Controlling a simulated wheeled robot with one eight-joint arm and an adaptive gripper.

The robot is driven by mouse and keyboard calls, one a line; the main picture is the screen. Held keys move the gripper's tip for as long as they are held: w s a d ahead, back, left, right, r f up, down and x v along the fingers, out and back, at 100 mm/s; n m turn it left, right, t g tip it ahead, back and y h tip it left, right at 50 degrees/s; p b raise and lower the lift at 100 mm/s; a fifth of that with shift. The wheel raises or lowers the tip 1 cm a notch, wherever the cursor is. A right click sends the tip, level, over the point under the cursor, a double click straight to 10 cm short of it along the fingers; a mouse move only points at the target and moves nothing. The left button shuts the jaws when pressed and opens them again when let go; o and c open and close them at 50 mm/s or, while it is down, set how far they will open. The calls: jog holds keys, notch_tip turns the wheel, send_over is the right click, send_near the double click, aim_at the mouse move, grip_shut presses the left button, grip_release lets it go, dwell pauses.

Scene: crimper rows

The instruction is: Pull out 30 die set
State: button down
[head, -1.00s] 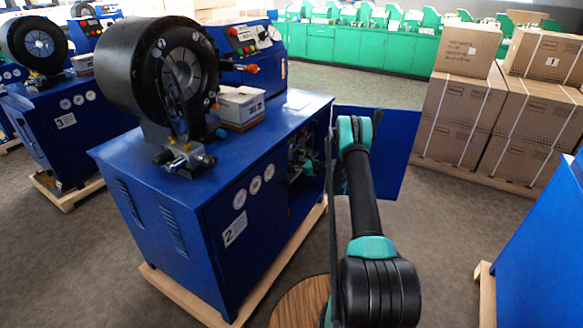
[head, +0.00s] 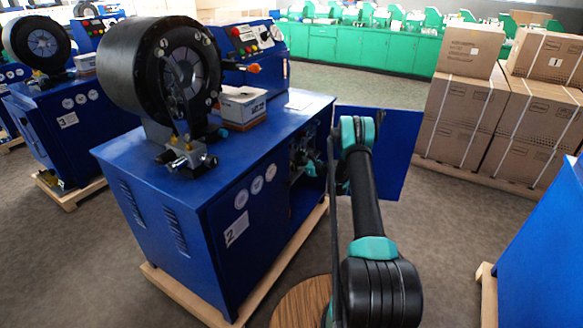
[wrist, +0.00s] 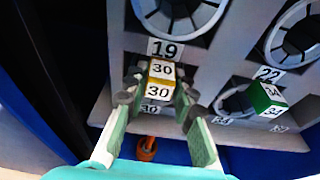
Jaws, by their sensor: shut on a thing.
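The 30 die set shows in the wrist view as a small block (wrist: 160,81) with white faces marked 30 and a yellow band. My gripper (wrist: 158,94) has its dark fingertips on either side of this block and is shut on it. The block stands out in front of a light grey rack (wrist: 125,68), above a rack label (wrist: 150,110) that also reads 30. The body of the die set behind the block is hidden. In the head view my arm reaches into the open side of blue machine 2 (head: 232,232); the block cannot be made out there.
A green block (wrist: 267,97) marked 34 sits to the right, below label 22 (wrist: 268,74). Round segmented dies (wrist: 180,12) fill the rack above label 19 (wrist: 164,48). The open blue door (head: 393,150) stands just right of my arm. Stacked cartons (head: 465,120) stand farther right.

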jog(key=s+d, duration=0.5)
jog(key=d, duration=0.2)
jog(key=shift+s+d, duration=0.2)
jog(key=shift+d, duration=0.05)
dwell(1.6)
dwell(0.5)
